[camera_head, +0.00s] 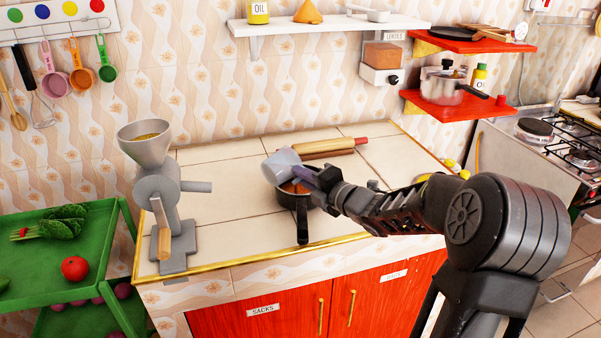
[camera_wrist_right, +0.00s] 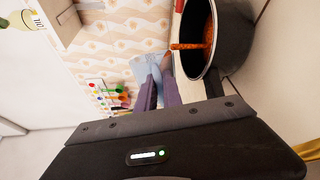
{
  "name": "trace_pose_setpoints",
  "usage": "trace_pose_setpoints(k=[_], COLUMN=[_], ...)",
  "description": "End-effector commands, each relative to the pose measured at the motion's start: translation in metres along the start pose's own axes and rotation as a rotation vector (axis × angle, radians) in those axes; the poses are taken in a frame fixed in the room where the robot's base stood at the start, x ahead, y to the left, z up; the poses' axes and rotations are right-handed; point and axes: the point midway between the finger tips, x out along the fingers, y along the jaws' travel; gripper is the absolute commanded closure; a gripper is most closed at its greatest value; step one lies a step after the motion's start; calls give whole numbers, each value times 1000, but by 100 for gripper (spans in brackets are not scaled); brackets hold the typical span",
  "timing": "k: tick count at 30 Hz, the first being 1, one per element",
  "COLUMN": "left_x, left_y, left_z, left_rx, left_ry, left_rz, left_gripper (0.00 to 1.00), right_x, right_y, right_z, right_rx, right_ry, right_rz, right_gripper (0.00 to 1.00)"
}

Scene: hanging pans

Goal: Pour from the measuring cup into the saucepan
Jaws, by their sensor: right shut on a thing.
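My right gripper (camera_head: 310,175) is shut on the measuring cup (camera_head: 280,163), a pale grey-blue cup held tilted just above the dark saucepan (camera_head: 288,200). The saucepan stands on the tiled counter with its handle toward the front edge. In the right wrist view the gripper's purple fingertips (camera_wrist_right: 160,88) grip the translucent cup (camera_wrist_right: 146,68). An orange-red stream (camera_wrist_right: 186,46) runs from the cup's mouth into the saucepan (camera_wrist_right: 238,45), where orange-red contents lie. How much is left in the cup is hidden. My left gripper is not in view.
A rolling pin (camera_head: 327,149) lies behind the saucepan. A grey hand grinder (camera_head: 158,190) stands at the counter's left. A green cart (camera_head: 60,255) with vegetables is at the far left, a stove (camera_head: 540,130) at the right.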

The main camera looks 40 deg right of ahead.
Motion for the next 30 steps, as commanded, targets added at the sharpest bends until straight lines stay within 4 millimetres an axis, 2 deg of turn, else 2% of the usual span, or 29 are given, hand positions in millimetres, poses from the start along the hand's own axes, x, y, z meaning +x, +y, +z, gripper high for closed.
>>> trace_pose_setpoints(k=[8,30], left_x=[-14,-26], left_y=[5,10], left_z=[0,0], left_rx=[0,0], left_ry=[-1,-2], left_rz=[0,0], left_gripper=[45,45], right_x=[-1,0], right_y=[2,3], right_z=[6,9], right_rx=[33,121], right_ry=[4,19], right_rz=[3,11], right_gripper=[100,100])
